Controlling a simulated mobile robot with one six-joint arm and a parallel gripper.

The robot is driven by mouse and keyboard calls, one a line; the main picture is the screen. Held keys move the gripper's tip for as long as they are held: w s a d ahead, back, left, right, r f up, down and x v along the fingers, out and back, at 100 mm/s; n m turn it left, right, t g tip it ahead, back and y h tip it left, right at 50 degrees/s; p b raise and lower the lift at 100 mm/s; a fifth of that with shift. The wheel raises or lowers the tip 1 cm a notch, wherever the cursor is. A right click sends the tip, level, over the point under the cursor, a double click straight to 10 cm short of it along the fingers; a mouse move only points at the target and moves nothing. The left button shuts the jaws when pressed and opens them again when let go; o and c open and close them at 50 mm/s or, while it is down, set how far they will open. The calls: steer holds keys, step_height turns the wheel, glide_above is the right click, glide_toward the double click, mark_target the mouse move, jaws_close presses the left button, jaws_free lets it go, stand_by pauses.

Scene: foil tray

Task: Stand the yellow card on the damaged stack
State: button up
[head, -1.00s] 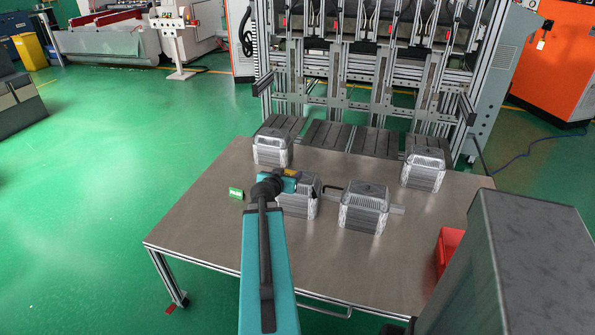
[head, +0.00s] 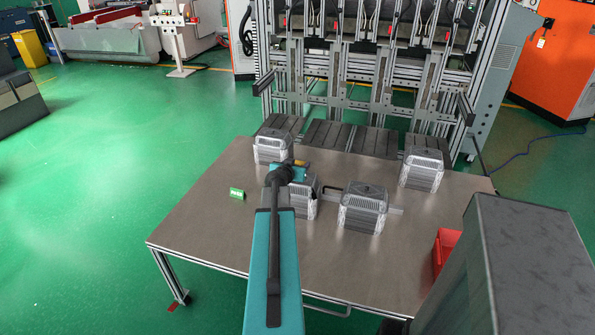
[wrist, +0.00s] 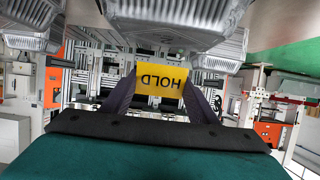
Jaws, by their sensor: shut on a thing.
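My gripper (wrist: 161,88) is shut on the yellow card (wrist: 166,80), which shows upside-down "HOLD" lettering in the wrist view. In the head view a small yellow part of the card (head: 302,163) shows at the end of my arm, by the near-left foil tray stack (head: 304,203). My gripper (head: 291,172) partly covers that stack's top. Other foil stacks stand at the back left (head: 270,150), near right (head: 362,209) and back right (head: 423,170). I cannot tell which stack is damaged, or whether the card touches one.
A red bin (head: 443,250) is at the right edge, partly hidden. A framed machine (head: 365,85) stands behind the table. The table's left and front are clear.

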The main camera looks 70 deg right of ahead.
steer(key=shift+f, duration=0.15)
steer(key=shift+f, duration=1.65)
steer(key=shift+f, duration=0.15)
steer(key=o, duration=1)
steer(key=shift+r, duration=0.25)
steer(key=b+v, duration=0.1)
steer(key=v, duration=1.1)
